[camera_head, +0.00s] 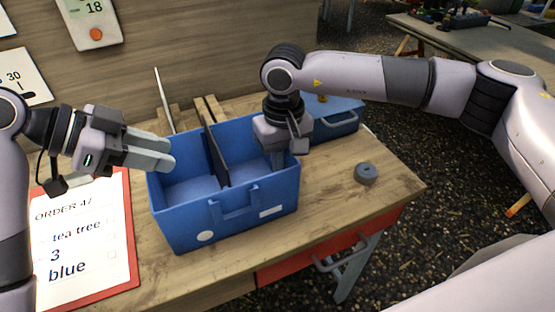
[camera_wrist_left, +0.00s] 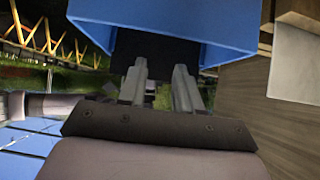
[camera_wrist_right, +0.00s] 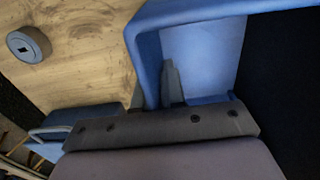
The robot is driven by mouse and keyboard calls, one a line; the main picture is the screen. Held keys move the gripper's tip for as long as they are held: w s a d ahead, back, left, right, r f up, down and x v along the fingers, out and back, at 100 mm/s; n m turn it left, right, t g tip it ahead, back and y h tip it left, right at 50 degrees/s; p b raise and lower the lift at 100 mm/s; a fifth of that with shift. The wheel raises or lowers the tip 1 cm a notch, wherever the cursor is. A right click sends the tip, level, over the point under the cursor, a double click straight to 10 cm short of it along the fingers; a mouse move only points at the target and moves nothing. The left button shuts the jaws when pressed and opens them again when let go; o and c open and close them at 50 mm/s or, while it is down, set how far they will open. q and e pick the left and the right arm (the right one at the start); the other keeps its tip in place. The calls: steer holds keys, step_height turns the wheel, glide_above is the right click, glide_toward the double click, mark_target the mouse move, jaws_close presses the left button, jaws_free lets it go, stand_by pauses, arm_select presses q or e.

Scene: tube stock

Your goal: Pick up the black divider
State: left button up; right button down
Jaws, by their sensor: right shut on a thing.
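The black divider (camera_head: 215,157) stands upright inside the blue box (camera_head: 222,225), splitting it into left and right compartments. It shows dark inside the box in the left wrist view (camera_wrist_left: 150,47). My left gripper (camera_head: 170,161) is open and empty at the box's left end, short of the divider; its two fingers are apart in the left wrist view (camera_wrist_left: 158,88). My right gripper (camera_head: 277,158) is shut on the box's right wall, with one finger inside and one outside; this wall also shows in the right wrist view (camera_wrist_right: 149,60).
A dark ring-shaped roll (camera_head: 366,173) lies on the wooden table (camera_head: 345,200) at right. A smaller blue container (camera_head: 338,122) stands behind my right gripper. A red clipboard (camera_head: 125,215) with an order sheet lies left of the box. A thin upright panel (camera_head: 163,100) rises behind the box.

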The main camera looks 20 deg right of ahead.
mark_target(217, 158)
arm_select(q)
steer(key=d+r+n, duration=0.1)
steer(key=d+n+g+y, duration=0.1)
steer(key=d, duration=0.1)
steer(key=d+r+n, duration=0.1)
steer(key=d, duration=0.1)
steer(key=shift+s+d+r+g+y, duration=0.1)
steer(key=shift+d+r+g+y, duration=0.15)
steer(key=shift+r+g+y, duration=0.1)
steer(key=d+n+y, duration=0.1)
steer(key=d+r+n+y, duration=0.1)
steer(key=n, duration=0.1)
steer(key=d+n+y, duration=0.1)
steer(key=d, duration=0.1)
steer(key=shift+s+r+n+g, duration=0.3)
steer(key=shift+s+r+g, duration=0.05)
steer(key=f+n+y, duration=0.1)
steer(key=n+y, duration=0.1)
steer(key=n, duration=0.1)
steer(key=w+f+n+t+y, duration=0.1)
steer(key=n, duration=0.3)
steer(key=f+n+y, duration=0.1)
steer(key=n+y, duration=0.1)
steer(key=n, duration=0.1)
steer(key=shift+w+a+y, duration=0.25)
steer(key=shift+a+y, duration=0.05)
steer(key=shift+y, duration=0.05)
steer(key=shift+d+f, duration=0.2)
steer(key=shift+f, duration=2.9)
jaws_close()
